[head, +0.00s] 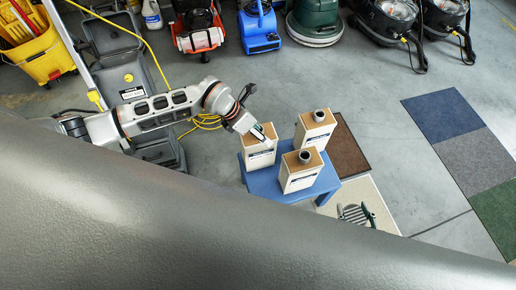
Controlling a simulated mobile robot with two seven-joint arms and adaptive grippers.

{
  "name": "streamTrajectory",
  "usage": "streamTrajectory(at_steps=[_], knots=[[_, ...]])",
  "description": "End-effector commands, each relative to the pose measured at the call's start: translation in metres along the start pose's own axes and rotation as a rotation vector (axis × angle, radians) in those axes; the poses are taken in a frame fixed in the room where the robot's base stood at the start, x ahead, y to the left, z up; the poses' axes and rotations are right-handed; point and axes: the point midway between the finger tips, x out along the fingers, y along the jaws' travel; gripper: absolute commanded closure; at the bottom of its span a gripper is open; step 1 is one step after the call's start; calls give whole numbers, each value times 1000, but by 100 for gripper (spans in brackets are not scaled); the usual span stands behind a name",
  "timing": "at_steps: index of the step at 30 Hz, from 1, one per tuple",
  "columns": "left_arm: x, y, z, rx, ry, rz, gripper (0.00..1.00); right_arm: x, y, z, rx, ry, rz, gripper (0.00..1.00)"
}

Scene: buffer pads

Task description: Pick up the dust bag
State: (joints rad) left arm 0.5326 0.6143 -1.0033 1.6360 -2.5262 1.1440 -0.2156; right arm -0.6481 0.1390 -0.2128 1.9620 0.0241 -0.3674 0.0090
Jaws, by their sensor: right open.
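Three upright dust bags, boxy and white with tan tops and dark labels, stand on a small blue table (264,184). One is at the back right (314,132), one at the front (299,173) and one at the left (260,157). The back and front ones show round grey collars on top. My right gripper (259,131) is open at the top of the left bag and hides part of it, including any collar. I cannot tell whether the fingers touch it. My left gripper is not in view.
A grey cart (131,72) with a yellow cable stands at the left near my arm. Floor machines, including a blue blower (259,27) and a green one (314,20), line the back.

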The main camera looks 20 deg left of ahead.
Motion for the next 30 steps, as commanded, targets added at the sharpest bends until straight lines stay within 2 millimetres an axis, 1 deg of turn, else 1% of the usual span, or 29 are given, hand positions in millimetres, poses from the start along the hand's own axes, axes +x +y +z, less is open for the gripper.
streamTrajectory(at_steps=[1,3,6,7,10,17,22,24,27,30], knots=[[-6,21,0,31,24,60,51,0,0,-1,0,1,0,56],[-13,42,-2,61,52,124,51,-1,0,-2,0,1,0,56],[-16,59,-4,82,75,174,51,0,0,-2,0,1,0,56],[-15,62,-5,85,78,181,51,0,0,-1,0,1,0,56],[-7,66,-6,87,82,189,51,0,0,0,0,1,0,56],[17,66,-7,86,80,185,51,2,0,3,0,-1,0,56],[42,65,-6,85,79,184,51,3,-1,6,1,-3,-1,56],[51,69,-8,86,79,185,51,4,-2,9,1,-5,-1,56],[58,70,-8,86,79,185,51,5,-2,10,1,-6,-1,56],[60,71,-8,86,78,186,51,5,-2,10,1,-6,-1,56]])
